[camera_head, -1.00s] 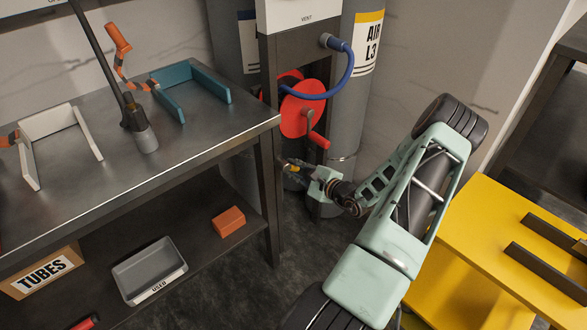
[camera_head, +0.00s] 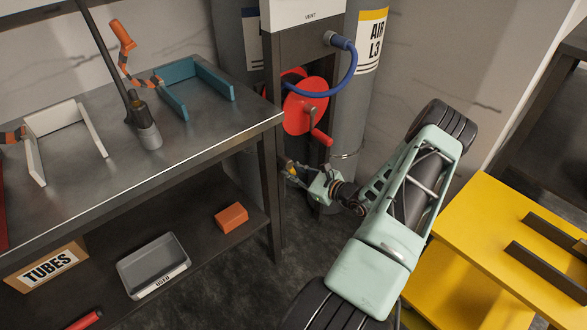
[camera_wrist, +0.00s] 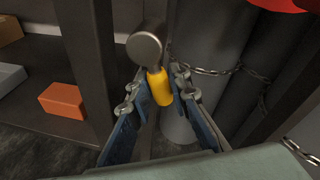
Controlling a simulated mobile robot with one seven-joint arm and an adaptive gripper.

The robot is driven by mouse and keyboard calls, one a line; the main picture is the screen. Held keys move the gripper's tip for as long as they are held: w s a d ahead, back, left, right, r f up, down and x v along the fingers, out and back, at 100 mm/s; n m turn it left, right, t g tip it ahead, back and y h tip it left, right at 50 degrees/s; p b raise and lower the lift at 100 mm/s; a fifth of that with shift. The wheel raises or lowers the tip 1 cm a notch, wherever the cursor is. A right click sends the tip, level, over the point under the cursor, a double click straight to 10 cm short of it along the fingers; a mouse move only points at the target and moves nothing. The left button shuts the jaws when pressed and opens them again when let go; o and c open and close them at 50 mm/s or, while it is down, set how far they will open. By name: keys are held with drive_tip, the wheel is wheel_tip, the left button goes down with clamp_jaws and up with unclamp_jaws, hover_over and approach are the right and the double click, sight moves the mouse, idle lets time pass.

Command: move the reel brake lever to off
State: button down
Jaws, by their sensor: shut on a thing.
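The reel brake lever (camera_wrist: 159,86) has a yellow grip and a round grey hub end, on the dark post under the red reel (camera_head: 305,108). In the wrist view its yellow grip hangs downward from the hub, slightly tilted, between the blue-padded fingers. My gripper (camera_wrist: 160,95) is shut on the yellow grip. In the head view my gripper (camera_head: 297,175) is low beside the post, and the lever is small and partly hidden by the fingers. No off marking can be read in these views.
A steel bench (camera_head: 85,190) stands left, with an orange block (camera_head: 231,217) and grey tray (camera_head: 178,280) on its lower shelf. A blue hose (camera_head: 350,72) loops above the reel. A gas cylinder (camera_head: 352,110) and chain (camera_wrist: 215,71) are close behind. A yellow cart (camera_head: 480,220) stands right.

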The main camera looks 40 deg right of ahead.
drive_tip(key=shift+a+f+m, duration=0.1)
drive_tip(key=shift+a+m, duration=0.15)
drive_tip(key=shift+m, duration=0.15)
idle(0.3)
drive_tip(key=c, duration=1.8)
unclamp_jaws()
drive_tip(key=shift+o, duration=0.2)
drive_tip(key=shift+s, duration=0.1)
drive_tip(key=v, duration=1.2)
drive_tip(key=shift+d+f, duration=0.1)
drive_tip(key=shift+f, duration=0.05)
drive_tip(key=shift+c, duration=0.2)
